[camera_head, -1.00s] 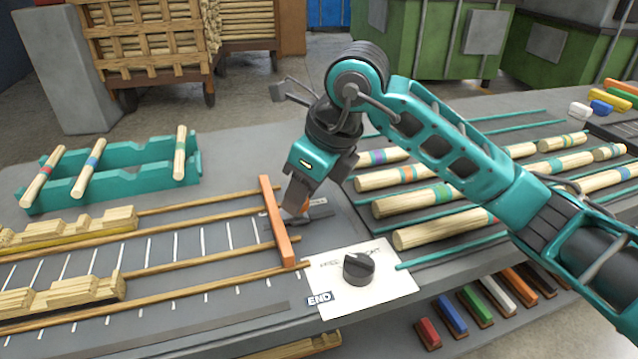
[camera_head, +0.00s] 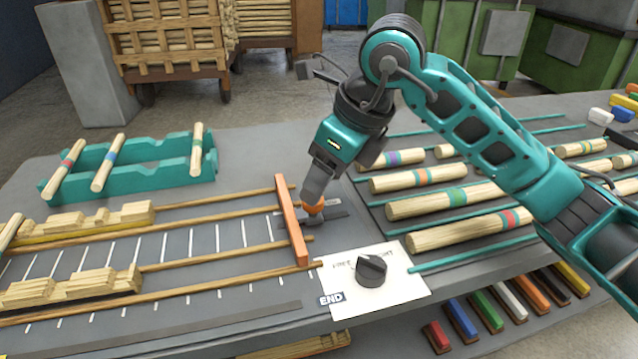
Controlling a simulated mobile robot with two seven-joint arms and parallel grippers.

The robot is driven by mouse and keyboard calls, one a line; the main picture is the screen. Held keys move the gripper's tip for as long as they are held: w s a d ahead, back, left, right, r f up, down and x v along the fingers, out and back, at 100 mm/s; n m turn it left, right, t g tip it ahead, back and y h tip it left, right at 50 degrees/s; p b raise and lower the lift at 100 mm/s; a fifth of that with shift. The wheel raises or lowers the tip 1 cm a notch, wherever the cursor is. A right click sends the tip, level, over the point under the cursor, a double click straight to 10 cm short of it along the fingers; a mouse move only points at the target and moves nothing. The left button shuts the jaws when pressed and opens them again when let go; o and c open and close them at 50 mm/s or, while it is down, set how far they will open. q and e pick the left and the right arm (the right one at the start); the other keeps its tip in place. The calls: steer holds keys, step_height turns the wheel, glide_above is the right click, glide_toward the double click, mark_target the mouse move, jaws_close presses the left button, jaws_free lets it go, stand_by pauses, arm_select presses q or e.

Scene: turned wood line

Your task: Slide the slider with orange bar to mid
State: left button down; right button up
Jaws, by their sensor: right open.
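An orange bar (camera_head: 291,222) lies across the wooden rails at their right end, near the END label. A dark flat plate (camera_head: 332,216) lies just right of it, with a small orange piece (camera_head: 313,209) on it at my fingertip. My right gripper (camera_head: 340,184) is open and points down. Its nearer finger is at the small orange piece, right of the orange bar; I cannot tell whether it touches. The other finger stands apart, farther right and higher. The gripper partly hides the plate. My left gripper is not in view.
A white card with a black knob (camera_head: 371,269) lies in front of the gripper. Wooden rods (camera_head: 447,201) lie in rows at right. A teal rack (camera_head: 130,166) holds three rods at back left. Pale profiled wood pieces (camera_head: 90,222) lie along the rails at left.

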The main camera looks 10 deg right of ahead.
steer(key=p+v, duration=0.1)
steer(key=v, duration=0.8)
steer(key=shift+r, duration=0.25)
